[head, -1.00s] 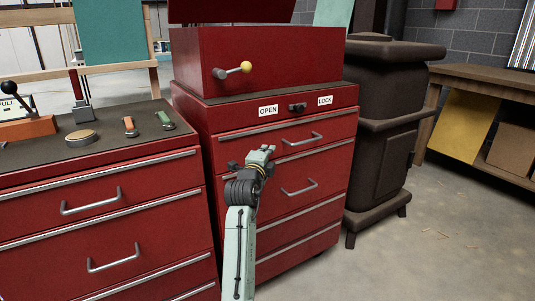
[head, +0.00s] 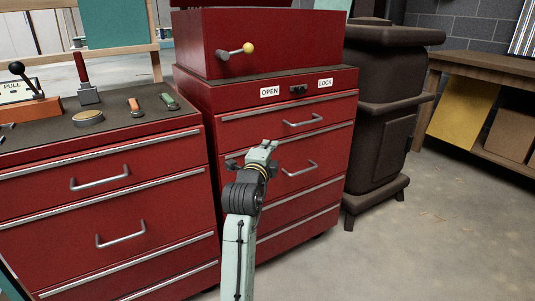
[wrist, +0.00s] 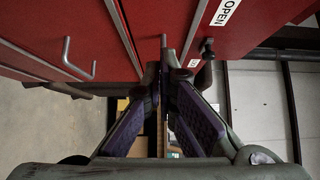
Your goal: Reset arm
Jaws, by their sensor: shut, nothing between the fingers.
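My gripper (head: 266,150) is in front of the tall red tool cabinet (head: 290,214) in the head view, level with its upper drawers. In the wrist view the two fingers of my gripper (wrist: 162,72) come together at the tips, with nothing held between them. The cabinet front, a drawer handle (wrist: 78,62) and the OPEN label (wrist: 226,12) show sideways in the wrist view. From the head view I cannot tell whether the gripper touches the cabinet.
A lower red cabinet (head: 110,210) with small tools on top stands at the left. A dark stove (head: 385,120) and a wooden bench (head: 490,75) stand at the right. The grey floor (head: 440,240) at the lower right is clear.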

